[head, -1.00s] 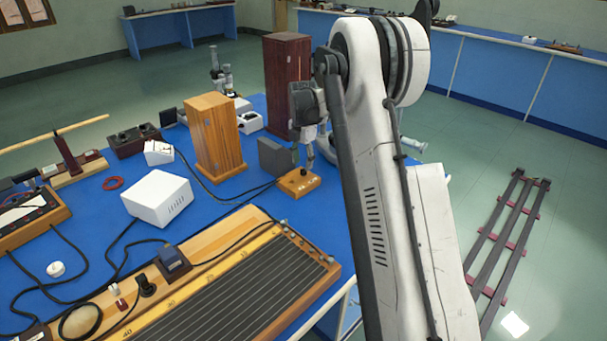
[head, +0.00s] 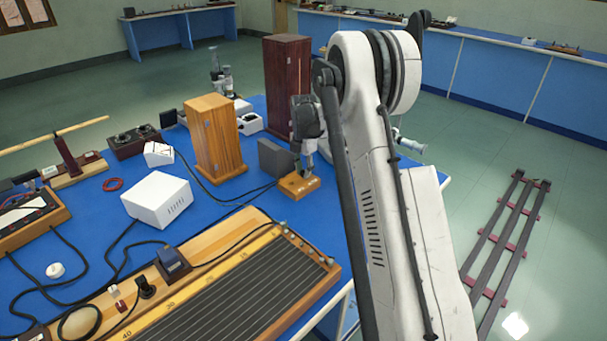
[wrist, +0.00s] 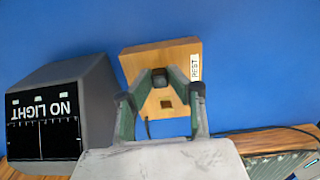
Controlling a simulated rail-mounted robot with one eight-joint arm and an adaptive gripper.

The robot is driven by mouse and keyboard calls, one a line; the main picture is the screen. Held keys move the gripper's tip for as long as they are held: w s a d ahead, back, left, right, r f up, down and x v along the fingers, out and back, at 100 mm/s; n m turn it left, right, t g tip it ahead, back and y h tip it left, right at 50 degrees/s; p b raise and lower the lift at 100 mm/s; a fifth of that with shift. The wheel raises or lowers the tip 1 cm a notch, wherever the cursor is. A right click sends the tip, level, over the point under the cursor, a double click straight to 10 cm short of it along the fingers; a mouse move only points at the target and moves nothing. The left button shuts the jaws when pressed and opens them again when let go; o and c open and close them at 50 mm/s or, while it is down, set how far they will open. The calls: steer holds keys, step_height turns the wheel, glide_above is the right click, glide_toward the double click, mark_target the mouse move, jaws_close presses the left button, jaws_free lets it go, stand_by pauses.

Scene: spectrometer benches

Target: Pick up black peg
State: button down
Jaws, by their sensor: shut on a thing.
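The black peg (wrist: 159,78) is a small dark square-topped piece at the wooden block (wrist: 178,54) in the wrist view. My gripper (wrist: 160,76) is shut on it, with one fingertip on each side. The block carries a white label reading "REST" and has a dark square hole below the peg. In the head view, my gripper (head: 303,169) points down at the block (head: 300,186). I cannot tell whether the peg still sits in the block. My fingers hide the peg in the head view.
A grey box marked "NO LIGHT" (wrist: 62,105) stands close to the left of the block. A wooden cabinet (head: 215,137) and a dark red cabinet (head: 287,85) stand nearby. A cable (head: 225,199) runs to the block. Blue tabletop beyond the block is clear.

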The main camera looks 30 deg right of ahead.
steer(key=shift+r, duration=0.1)
steer(key=shift+r, duration=0.45)
steer(key=r, duration=0.2)
steer(key=a+r, duration=0.1)
steer(key=shift+s+a+r, duration=0.1)
steer(key=shift+s+r, duration=0.1)
steer(key=shift+r, duration=0.2)
steer(key=s+a+r+p, duration=0.1)
steer(key=s+a+r, duration=0.2)
steer(key=a+r, duration=0.6)
steer(key=shift+s+a+p, duration=0.15)
steer(key=shift+a+p, duration=0.15)
steer(key=shift+a, duration=0.2)
